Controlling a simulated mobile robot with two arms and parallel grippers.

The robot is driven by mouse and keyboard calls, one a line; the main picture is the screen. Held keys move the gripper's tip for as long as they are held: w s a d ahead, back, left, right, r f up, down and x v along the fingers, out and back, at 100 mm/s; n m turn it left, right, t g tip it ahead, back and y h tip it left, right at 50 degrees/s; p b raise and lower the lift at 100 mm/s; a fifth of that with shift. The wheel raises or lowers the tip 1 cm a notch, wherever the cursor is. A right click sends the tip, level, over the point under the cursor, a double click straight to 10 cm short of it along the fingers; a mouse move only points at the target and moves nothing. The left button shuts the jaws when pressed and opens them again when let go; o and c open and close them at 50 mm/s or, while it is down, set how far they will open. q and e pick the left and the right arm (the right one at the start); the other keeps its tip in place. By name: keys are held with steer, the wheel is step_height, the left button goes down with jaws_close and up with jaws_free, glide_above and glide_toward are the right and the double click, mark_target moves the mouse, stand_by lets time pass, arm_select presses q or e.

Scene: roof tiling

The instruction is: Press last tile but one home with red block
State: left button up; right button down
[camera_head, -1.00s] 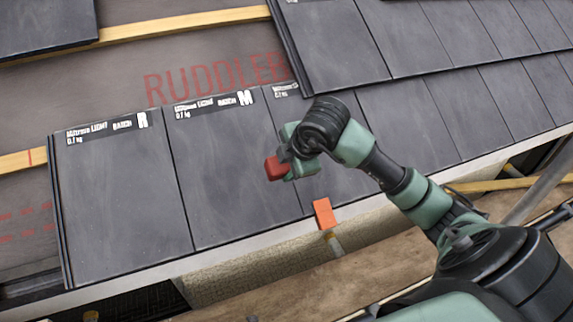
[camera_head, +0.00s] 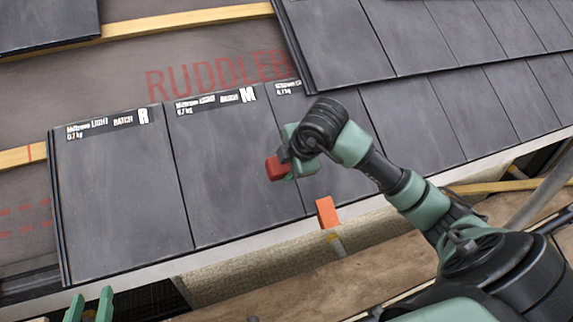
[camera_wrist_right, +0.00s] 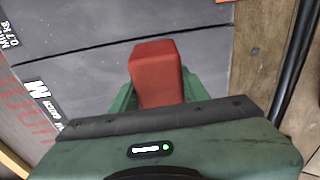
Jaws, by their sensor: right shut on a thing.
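My right gripper (camera_head: 287,165) is shut on the red block (camera_head: 277,168). The block appears over the right part of the dark tile marked M (camera_head: 220,165); I cannot tell whether it touches. In the right wrist view, the red block (camera_wrist_right: 157,75) sits between green fingers, over the tile with the M label (camera_wrist_right: 85,85). The tile marked R (camera_head: 120,195) is left of the M tile, at the row's left end. The right arm hides part of the tile to the right. Two green fingers of my left gripper (camera_head: 90,306) show apart and empty at the bottom left.
An orange block (camera_head: 327,212) sits at the eave edge below the tiles. Upper tile rows (camera_head: 420,40) overlap at the right. Bare underlay with red lettering (camera_head: 215,75) and wooden battens (camera_head: 185,23) lie above the row. A plank deck (camera_head: 300,285) is below.

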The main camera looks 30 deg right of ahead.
arm_select(q)
steer(key=shift+w+r, duration=0.1)
steer(key=shift+r, duration=0.1)
stand_by(0.6)
steer(key=shift+d+r, duration=0.1)
steer(key=shift+r, duration=0.1)
stand_by(0.5)
steer(key=shift+f, duration=0.2)
stand_by(0.3)
